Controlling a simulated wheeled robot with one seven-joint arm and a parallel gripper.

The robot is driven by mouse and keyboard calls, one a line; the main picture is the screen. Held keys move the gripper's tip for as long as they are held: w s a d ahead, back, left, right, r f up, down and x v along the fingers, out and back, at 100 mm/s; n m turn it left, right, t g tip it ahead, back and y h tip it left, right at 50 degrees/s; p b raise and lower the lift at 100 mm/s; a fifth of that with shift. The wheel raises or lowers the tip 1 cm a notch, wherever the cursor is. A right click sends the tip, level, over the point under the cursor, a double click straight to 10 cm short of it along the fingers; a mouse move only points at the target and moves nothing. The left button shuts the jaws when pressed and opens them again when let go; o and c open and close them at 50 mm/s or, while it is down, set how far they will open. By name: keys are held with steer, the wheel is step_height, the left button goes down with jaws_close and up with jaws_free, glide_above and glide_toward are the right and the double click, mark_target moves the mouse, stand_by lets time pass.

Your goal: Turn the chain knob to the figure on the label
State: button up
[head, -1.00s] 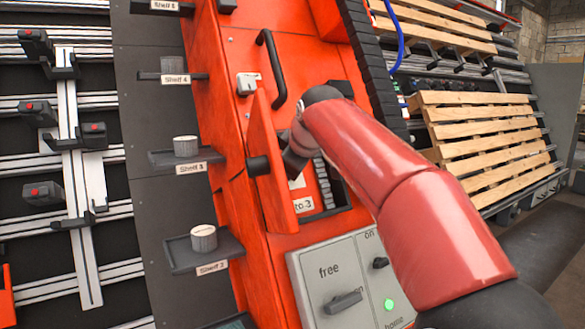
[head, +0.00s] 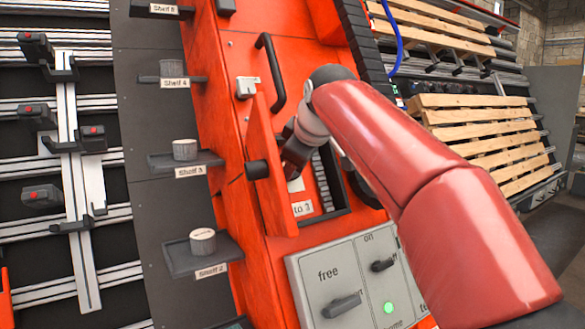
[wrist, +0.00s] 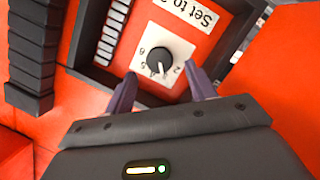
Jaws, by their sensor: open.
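The black chain knob (wrist: 154,57) sits on a white dial plate in a dark-framed recess in the wrist view. The label (wrist: 194,20) reads "Set to" and a cut-off figure; in the head view the label (head: 302,208) shows "to 3". My gripper (wrist: 160,72) is open, its two fingers apart on either side of the knob's near side, holding nothing. In the head view my gripper (head: 296,158) is partly hidden by the open orange door, and the knob is hidden.
The open orange door (head: 268,165) stands left of my gripper. A black handle (head: 272,70) is above it. A grey switch panel (head: 345,285) with a green light lies below the recess. Shelves with round pieces (head: 203,241) stand left; wooden pallets (head: 480,135) are right.

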steer(key=v, duration=0.2)
steer(key=shift+s+d+r, duration=0.1)
steer(key=shift+s+r, duration=0.1)
steer(key=shift+s, duration=0.1)
steer(key=s+d+f+m+g+h, duration=0.1)
steer(key=s+d+f+m, duration=0.3)
steer(key=s+f, duration=0.6)
steer(key=s+d+f+m+g+h, duration=0.1)
steer(key=s+d+f+m, duration=0.4)
steer(key=s+f, duration=0.5)
steer(key=s+d+f+m+g+h, duration=0.1)
steer(key=s+d+f+m, duration=0.3)
steer(key=s+d+f, duration=0.3)
steer(key=s+f, duration=0.3)
steer(key=f, duration=0.1)
steer(key=shift+d+m+g, duration=0.3)
steer(key=shift+d+g, duration=0.05)
steer(key=shift+g, duration=0.05)
steer(key=shift+f, duration=0.1)
